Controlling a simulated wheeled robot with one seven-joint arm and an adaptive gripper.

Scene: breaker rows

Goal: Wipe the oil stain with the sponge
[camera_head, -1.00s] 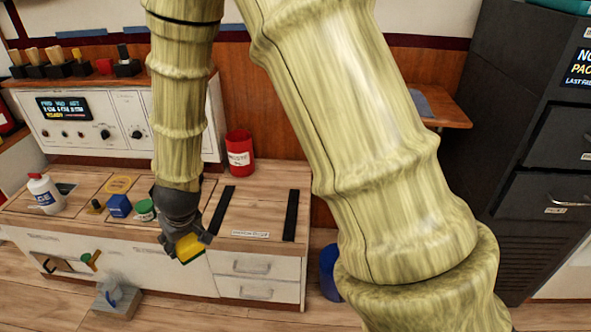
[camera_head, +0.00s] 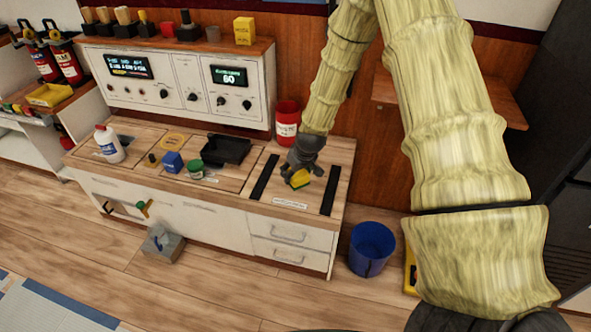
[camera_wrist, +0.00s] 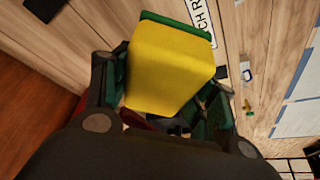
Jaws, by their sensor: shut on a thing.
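My gripper (camera_head: 303,168) is shut on a yellow sponge (camera_head: 299,180) with a green layer. The sponge is over the right part of the wooden counter (camera_head: 225,192), between two black strips, left (camera_head: 264,177) and right (camera_head: 329,190). In the wrist view the sponge (camera_wrist: 172,65) sits between my fingers, its green side at the far end. I cannot tell whether it touches the counter. No oil stain is clearly visible; the gripper and sponge cover part of the surface between the strips.
A red can (camera_head: 287,120) stands close behind my gripper. A black tray (camera_head: 228,150), green-lidded jar (camera_head: 196,169), blue block (camera_head: 172,162) and white bottle (camera_head: 109,144) are to the left. A blue bin (camera_head: 371,249) stands on the floor at right.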

